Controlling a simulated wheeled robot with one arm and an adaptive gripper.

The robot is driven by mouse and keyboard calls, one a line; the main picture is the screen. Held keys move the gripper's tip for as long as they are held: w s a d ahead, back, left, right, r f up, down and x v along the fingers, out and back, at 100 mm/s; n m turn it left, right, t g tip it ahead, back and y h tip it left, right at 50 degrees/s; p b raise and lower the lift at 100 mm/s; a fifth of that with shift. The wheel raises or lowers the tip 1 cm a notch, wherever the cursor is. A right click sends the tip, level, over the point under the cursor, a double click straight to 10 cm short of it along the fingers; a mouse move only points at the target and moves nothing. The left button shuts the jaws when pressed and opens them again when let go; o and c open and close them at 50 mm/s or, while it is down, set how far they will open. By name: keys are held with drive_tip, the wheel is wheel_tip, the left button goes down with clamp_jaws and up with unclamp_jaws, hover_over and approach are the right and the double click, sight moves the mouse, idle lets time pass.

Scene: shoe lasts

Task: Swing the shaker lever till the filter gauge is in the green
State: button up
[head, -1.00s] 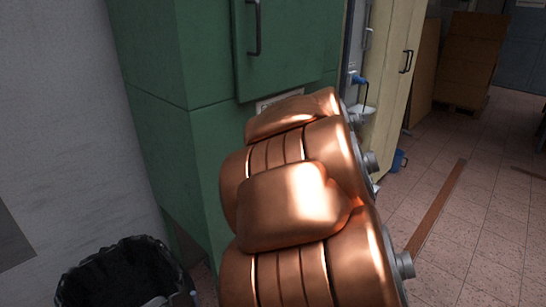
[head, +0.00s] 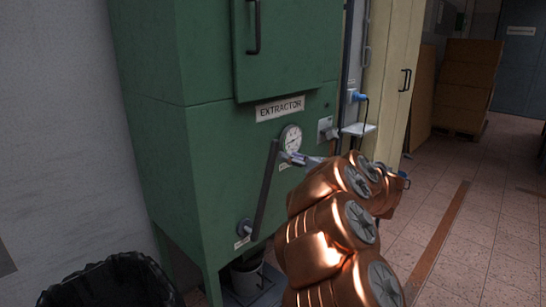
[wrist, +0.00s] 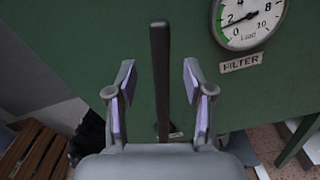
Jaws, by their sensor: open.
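The shaker lever (head: 265,192) is a dark bar on the green extractor cabinet (head: 170,140). It rises from a pivot (head: 244,228) low on the front, leaning slightly right. My gripper (head: 292,157) is open at the lever's upper part, on its right in the head view. In the wrist view the lever (wrist: 160,75) stands between my two spread fingers, touching neither; its depth between them is unclear. The round filter gauge (head: 291,138) sits above right of the lever.
A black bin (head: 110,283) stands at the lower left. A bucket (head: 246,278) is beneath the cabinet. The tiled floor at right is open.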

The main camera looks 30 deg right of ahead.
sight(276, 152)
drive_tip(key=shift+p+x, duration=0.35)
drive_tip(key=shift+x, duration=3.45)
drive_tip(key=shift+c, duration=0.3)
clamp_jaws()
